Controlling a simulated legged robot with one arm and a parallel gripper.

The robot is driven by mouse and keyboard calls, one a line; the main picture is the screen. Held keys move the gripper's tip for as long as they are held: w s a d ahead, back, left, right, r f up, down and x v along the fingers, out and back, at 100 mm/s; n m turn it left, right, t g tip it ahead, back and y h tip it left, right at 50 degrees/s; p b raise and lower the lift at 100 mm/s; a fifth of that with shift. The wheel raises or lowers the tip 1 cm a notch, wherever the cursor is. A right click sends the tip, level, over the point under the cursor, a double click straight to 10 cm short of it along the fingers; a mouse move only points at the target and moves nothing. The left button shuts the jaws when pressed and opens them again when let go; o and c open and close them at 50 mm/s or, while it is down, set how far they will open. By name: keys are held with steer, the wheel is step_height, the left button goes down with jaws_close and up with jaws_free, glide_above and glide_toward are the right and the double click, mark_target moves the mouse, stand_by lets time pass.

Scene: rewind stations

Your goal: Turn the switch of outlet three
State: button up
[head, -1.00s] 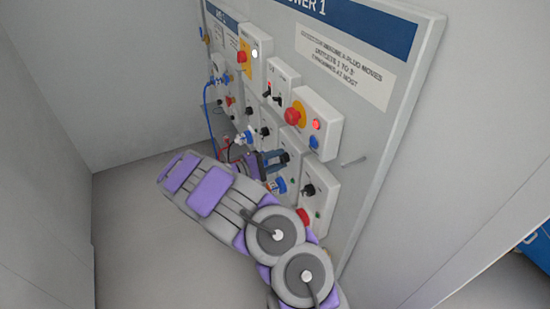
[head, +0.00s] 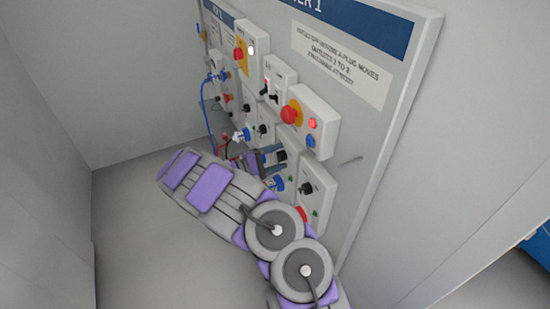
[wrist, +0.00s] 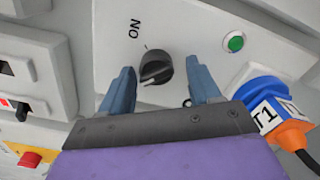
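A black rotary switch knob (wrist: 155,67) with a white pointer line sits on a light outlet box (wrist: 190,30) in the wrist view. The letters ON stand beside it, turned over, and the pointer is not toward them. My gripper (wrist: 162,80) is open, one blue finger on each side of the knob; contact is not clear. A green light (wrist: 234,42) and a blue plug (wrist: 265,105) marked T1 are to the right. In the head view my gripper (head: 267,155) is at the lower boxes, near a black knob (head: 281,157). The outlet number cannot be read.
The grey panel (head: 368,150) carries several boxes, a red emergency button (head: 289,114), a lit red light (head: 312,123) and black toggles (head: 268,92). Another outlet knob (head: 306,188) is close on the right. A blue cable (head: 207,120) hangs at left. The floor at left is clear.

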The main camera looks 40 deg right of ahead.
steer(key=p+v, duration=0.1)
steer(key=v, duration=1.6)
steer(key=shift+a, duration=0.4)
